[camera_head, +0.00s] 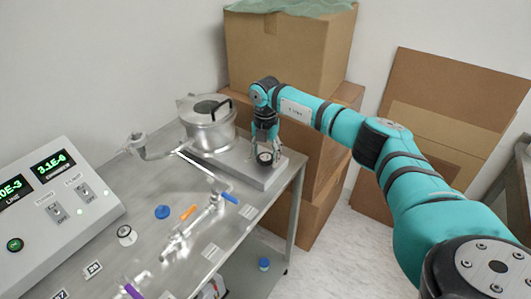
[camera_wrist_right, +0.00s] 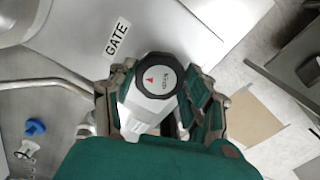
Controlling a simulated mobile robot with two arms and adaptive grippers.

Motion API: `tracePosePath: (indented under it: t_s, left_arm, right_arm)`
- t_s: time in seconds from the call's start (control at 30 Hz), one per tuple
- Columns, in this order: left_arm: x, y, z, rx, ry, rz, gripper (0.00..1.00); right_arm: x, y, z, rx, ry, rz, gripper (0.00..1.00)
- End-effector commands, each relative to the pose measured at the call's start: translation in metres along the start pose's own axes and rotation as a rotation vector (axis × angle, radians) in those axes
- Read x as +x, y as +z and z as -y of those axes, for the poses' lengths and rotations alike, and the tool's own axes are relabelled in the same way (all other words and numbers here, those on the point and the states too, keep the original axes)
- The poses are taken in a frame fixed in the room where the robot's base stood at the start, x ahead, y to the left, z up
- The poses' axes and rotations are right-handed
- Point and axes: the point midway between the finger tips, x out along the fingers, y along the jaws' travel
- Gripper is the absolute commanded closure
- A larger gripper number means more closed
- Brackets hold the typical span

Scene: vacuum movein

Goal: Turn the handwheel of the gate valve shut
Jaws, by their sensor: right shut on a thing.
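The gate valve's handwheel (camera_head: 265,158) is a small black knob with a pale cap, at the right end of the metal bench. In the right wrist view the handwheel (camera_wrist_right: 157,77) shows its black rim and a white cap with a red arrow and small lettering. The silver valve body (camera_wrist_right: 137,117) is beside it. My right gripper (camera_head: 265,140) reaches down to the handwheel from above and is shut on it. In the right wrist view its fingers (camera_wrist_right: 155,98) stand on both sides; the exact contact is partly hidden. My left gripper is not in view.
A label reading GATE (camera_wrist_right: 117,38) lies beside the valve. A steel chamber (camera_head: 208,125) stands left of it. A pipe with blue and orange handles (camera_head: 200,222) runs along the bench. A control panel (camera_head: 55,200) is at left; cardboard boxes (camera_head: 290,50) stand behind.

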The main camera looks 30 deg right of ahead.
Motion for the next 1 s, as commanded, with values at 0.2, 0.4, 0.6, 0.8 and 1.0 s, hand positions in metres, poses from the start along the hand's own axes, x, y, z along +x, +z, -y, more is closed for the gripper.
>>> tracePosePath:
  t_s: [0.2, 0.4, 0.6, 0.8, 1.0]
  left_arm:
    - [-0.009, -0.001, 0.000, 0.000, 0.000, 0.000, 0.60]
    - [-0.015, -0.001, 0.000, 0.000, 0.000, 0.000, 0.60]
    - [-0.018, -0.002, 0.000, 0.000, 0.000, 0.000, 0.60]
    - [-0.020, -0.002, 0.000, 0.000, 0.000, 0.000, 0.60]
    - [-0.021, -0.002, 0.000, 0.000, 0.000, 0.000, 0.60]
  right_arm:
    - [-0.005, 0.002, -0.001, 0.200, 0.006, 0.006, 0.82]
    - [-0.005, 0.003, -0.001, 0.350, 0.008, 0.006, 0.82]
    - [-0.005, 0.003, -0.001, 0.454, 0.009, 0.006, 0.82]
    - [-0.004, 0.003, -0.001, 0.512, 0.009, 0.006, 0.82]
    - [-0.004, 0.003, 0.000, 0.531, 0.009, 0.006, 0.82]
